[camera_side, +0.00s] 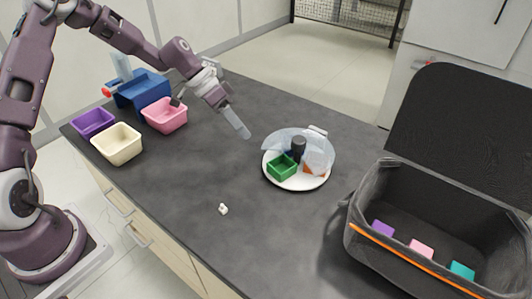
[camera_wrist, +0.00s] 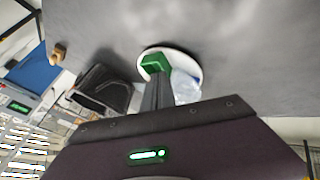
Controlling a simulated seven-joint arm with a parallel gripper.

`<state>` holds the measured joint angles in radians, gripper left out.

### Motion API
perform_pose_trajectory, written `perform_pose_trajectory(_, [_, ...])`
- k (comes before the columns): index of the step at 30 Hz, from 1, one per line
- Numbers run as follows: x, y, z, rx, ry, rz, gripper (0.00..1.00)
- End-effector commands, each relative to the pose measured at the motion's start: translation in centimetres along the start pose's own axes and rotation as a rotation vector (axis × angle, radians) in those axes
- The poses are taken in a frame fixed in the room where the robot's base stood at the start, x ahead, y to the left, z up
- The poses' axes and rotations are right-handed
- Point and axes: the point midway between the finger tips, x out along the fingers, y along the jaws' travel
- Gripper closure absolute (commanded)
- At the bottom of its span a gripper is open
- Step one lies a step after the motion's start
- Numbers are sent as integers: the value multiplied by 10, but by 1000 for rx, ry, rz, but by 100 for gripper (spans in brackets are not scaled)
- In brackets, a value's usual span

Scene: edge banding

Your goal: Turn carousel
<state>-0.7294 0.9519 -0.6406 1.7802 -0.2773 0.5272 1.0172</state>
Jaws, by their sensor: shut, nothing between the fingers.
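The carousel (camera_side: 296,185) is a round white turntable on the dark worktop. It has a dark upright knob (camera_side: 298,145) at its middle and a clear cover (camera_side: 277,140) over its back part. A green box (camera_side: 282,168) sits at its front left and an orange piece (camera_side: 313,169) at its right. A white tab (camera_side: 318,131) shows at its back edge. The wrist view shows the gripper (camera_wrist: 157,84) overlapping the carousel (camera_wrist: 184,60) and green box (camera_wrist: 155,62).
Purple (camera_side: 92,123), cream (camera_side: 117,145) and pink (camera_side: 165,116) bins stand left beside a blue holder (camera_side: 143,91). A small white piece (camera_side: 223,209) lies on the worktop. An open black bag (camera_side: 370,210) with small coloured blocks stands right.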

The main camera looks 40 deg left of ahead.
Motion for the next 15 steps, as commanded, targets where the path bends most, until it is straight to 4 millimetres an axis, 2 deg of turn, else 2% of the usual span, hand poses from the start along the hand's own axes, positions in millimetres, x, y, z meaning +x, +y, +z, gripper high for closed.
perform_pose_trajectory(1, [-14, -22, 5, -42, 25, -20, 100])
perform_pose_trajectory(2, [-20, -31, 9, -59, 32, -30, 100])
perform_pose_trajectory(3, [-25, -39, 11, -75, 39, -38, 100])
perform_pose_trajectory(5, [-24, -43, 12, -81, 42, -42, 100])
perform_pose_trajectory(8, [-8, -42, 12, -80, 40, -39, 100])
perform_pose_trajectory(15, [45, -45, 10, -79, 40, -40, 100])
